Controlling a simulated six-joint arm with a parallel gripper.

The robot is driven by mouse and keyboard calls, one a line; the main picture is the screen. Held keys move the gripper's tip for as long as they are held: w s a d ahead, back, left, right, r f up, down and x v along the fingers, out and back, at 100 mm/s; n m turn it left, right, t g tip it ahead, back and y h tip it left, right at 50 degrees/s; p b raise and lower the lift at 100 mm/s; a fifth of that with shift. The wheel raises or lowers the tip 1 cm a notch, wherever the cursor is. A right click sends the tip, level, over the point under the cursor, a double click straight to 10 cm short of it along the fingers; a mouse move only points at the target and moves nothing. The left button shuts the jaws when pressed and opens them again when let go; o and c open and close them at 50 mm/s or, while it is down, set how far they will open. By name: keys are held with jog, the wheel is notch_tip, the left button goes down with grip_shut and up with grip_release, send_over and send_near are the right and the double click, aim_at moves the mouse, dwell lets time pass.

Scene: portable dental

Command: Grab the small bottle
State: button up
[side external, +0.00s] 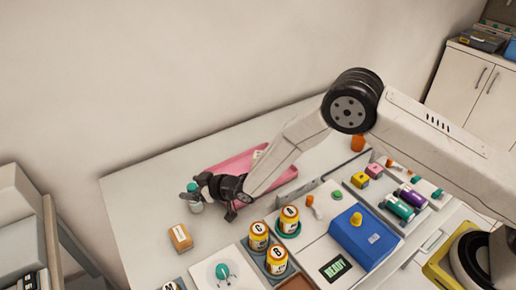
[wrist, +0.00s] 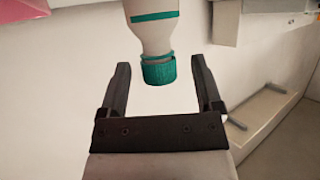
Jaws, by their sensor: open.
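The small bottle is white with green bands and a green cap. In the side external view the bottle (side external: 196,207) stands near the left end of the white table, right at my gripper (side external: 208,198) and partly hidden by it. In the wrist view the bottle (wrist: 154,34) comes in from the top edge, its cap pointing down the picture. The cap lies between the two dark fingers of my gripper (wrist: 160,66). The fingers are apart, with a visible gap on each side of the cap. The far end of the bottle is out of frame.
A pink tray (side external: 236,168) lies behind my gripper. An orange-tan box (side external: 180,238) stands in front of the bottle. Several yellow lettered jars (side external: 258,231) and a blue box (side external: 366,238) stand to the right. The table's left end is clear.

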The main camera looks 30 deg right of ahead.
jog(key=shift+w+a+f, duration=0.1)
jog(key=shift+w+a, duration=0.05)
jog(key=shift+w, duration=0.05)
dwell(0.5)
grip_shut()
